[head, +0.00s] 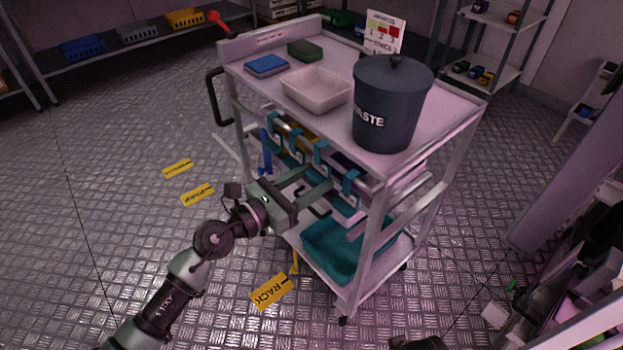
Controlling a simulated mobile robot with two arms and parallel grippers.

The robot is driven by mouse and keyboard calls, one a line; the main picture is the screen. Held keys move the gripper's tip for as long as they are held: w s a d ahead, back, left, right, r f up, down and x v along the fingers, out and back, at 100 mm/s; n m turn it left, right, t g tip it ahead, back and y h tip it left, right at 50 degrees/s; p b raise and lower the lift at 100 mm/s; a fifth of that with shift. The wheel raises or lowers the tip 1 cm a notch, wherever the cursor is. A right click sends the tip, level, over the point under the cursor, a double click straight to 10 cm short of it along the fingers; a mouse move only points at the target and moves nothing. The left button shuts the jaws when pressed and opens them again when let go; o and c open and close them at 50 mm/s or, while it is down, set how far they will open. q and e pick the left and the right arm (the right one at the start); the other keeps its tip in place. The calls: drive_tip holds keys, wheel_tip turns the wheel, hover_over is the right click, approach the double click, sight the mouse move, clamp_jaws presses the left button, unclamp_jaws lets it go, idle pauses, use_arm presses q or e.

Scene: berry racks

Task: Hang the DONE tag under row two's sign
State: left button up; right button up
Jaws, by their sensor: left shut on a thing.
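My left gripper (319,179) reaches in from the lower left to the side rail of a grey-white cart (449,137). Its fingers are closed at a teal hook (321,158), one of several on that rail. The fingers cover part of what they hold, so its full shape is hidden. I cannot make out a DONE tag or row two's sign. A yellow floor label reading RACK (271,292) lies beside the cart. Two more yellow labels (198,194) (178,168) lie farther back, their text too small to read.
On the cart top stand a dark waste bin (391,105), a pale tray (317,90), a blue sponge (267,66) and a green block (305,51). A teal bin (333,247) sits on the lower shelf. Shelving (130,45) lines the back.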

use_arm(q)
drive_tip(key=shift+a, duration=0.1)
drive_tip(key=shift+s+a, duration=0.45)
drive_tip(key=shift+a, duration=0.1)
drive_tip(key=shift+s+a, duration=0.35)
drive_tip(key=shift+a, duration=0.15)
drive_tip(key=shift+s+a, duration=0.25)
drive_tip(key=shift+a, duration=0.1)
drive_tip(key=shift+v, duration=0.8)
drive_tip(key=shift+b+v, duration=0.4)
drive_tip(key=shift+v, duration=0.5)
use_arm(e)
wheel_tip(320, 180, up, 3)
use_arm(q)
drive_tip(key=shift+d, duration=0.1)
